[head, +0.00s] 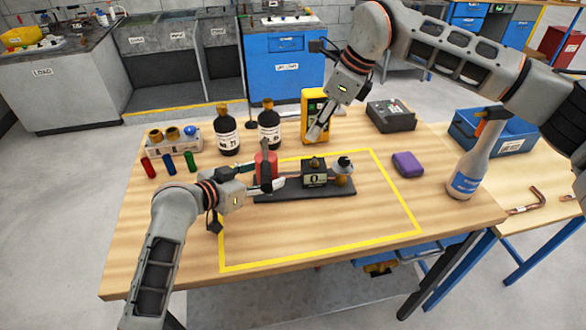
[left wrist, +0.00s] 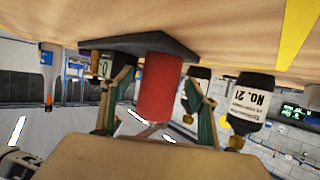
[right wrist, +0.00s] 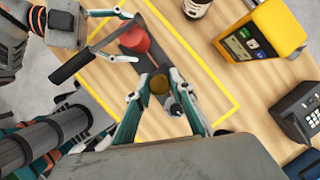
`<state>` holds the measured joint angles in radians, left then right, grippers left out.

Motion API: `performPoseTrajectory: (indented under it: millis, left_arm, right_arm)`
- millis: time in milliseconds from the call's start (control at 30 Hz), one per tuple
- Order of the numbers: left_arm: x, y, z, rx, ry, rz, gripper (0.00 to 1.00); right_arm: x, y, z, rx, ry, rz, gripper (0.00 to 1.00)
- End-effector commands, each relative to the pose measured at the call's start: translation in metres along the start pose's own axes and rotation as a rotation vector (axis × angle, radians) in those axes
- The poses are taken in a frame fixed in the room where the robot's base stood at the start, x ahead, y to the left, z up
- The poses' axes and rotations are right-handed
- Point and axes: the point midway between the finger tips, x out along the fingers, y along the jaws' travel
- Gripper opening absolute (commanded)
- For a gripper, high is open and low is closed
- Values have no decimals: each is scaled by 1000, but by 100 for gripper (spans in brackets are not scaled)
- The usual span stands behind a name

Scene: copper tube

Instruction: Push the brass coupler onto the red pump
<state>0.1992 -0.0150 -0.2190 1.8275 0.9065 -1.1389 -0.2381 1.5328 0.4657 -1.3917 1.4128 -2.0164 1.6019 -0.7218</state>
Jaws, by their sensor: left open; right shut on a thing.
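My right gripper (head: 314,143) points down over the plate. It is shut on the brass coupler (right wrist: 160,84), which appears between its fingertips in the right wrist view. The coupler is to the right of the pump, apart from it, and appears above the small box marked 0 (head: 313,181); contact there cannot be told.
A silver and brass fitting (head: 343,172) sits at the plate's right end. Two dark bottles (head: 228,135) and a yellow meter (head: 306,105) stand behind. A purple block (head: 408,163) and a spray bottle (head: 468,172) are at right. The table's front is clear inside yellow tape.

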Motion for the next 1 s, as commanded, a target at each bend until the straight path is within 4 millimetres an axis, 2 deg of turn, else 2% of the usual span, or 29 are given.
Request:
performPoseTrajectory:
  millis: [200,567,667,800,1000]
  left_arm:
    - [20,0,0,-1,0,0,59]
    - [23,0,0,1,-1,-1,59]
    - [23,0,0,1,-1,0,38]
    - [23,0,0,0,-1,0,2]
    - [23,0,0,0,-1,0,0]
  right_arm:
    - [0,0,0,0,0,0,0]
    - [0,0,0,0,0,0,0]
    - [0,0,0,0,0,0,0]
    - [0,0,0,0,0,0,0]
    - [6,0,-3,0,0,1,0]
